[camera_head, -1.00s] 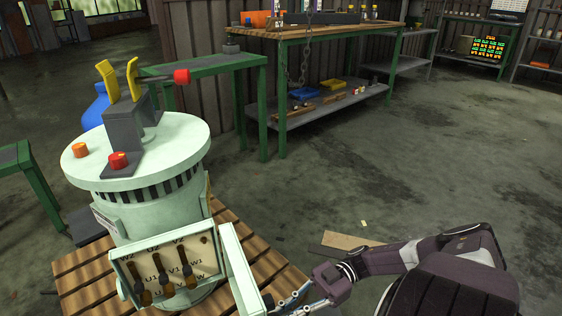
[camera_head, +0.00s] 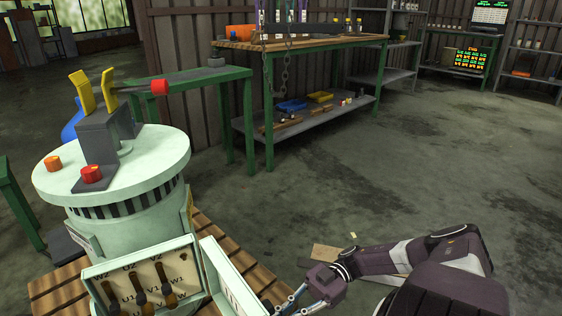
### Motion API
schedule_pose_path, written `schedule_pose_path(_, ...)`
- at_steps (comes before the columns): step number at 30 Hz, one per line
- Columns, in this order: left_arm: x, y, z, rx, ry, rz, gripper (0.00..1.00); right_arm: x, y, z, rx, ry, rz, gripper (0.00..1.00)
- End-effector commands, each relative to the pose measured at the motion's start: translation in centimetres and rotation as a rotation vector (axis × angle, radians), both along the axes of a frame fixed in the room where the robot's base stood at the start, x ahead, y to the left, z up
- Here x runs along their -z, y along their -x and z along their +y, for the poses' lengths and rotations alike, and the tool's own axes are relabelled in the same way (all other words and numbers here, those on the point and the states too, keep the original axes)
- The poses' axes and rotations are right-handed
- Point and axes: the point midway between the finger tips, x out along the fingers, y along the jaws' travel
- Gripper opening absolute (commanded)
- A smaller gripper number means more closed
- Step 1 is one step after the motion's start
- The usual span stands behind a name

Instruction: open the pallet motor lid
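The pale green motor (camera_head: 128,222) stands upright at the left, with a terminal box low on its front. The box is uncovered and shows lettered terminals (camera_head: 143,285) with dark and brass links. Its pale lid (camera_head: 228,283) stands swung out at the box's right side, its lower end cut off by the picture's bottom edge. My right gripper (camera_head: 288,302) is at the bottom edge, just right of the lid's outer end. I cannot tell whether it touches the lid. Its fingertips are partly cut off, so its opening is unclear. My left gripper is not in view.
The motor stands on a slatted wooden pallet (camera_head: 50,291). A grey bracket (camera_head: 103,137) with yellow parts and red and orange knobs sits on the motor's round top. A green-legged workbench (camera_head: 268,120) stands behind. The concrete floor to the right is largely clear.

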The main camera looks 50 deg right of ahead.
Motion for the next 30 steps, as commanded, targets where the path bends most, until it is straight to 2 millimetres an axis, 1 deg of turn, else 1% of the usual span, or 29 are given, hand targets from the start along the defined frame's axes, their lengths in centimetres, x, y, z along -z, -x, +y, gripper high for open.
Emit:
schedule_pose_path(1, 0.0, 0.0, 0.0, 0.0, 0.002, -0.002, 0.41, -0.1, -0.4, -0.2, 0.012, 0.004, -0.004, 0.14)
schedule_pose_path(5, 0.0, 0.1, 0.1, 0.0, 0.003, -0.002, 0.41, -0.1, -0.4, -0.1, 0.01, 0.004, -0.004, 0.28)
schedule_pose_path(13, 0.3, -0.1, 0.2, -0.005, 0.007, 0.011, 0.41, 0.0, -0.2, -0.1, 0.006, 0.002, -0.003, 0.29)
schedule_pose_path(16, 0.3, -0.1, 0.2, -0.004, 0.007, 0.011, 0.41, 0.0, -0.2, -0.5, 0.006, 0.003, -0.003, 0.29)
schedule_pose_path(19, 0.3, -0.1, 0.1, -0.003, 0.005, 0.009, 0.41, 0.0, 0.0, -1.6, 0.007, 0.004, -0.002, 0.29)
schedule_pose_path(27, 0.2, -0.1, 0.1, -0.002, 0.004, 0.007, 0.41, 0.0, 0.8, -5.6, 0.009, 0.004, -0.004, 0.29)
schedule_pose_path(30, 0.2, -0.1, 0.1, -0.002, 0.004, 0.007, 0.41, 0.0, 1.0, -6.5, 0.008, 0.003, -0.004, 0.29)
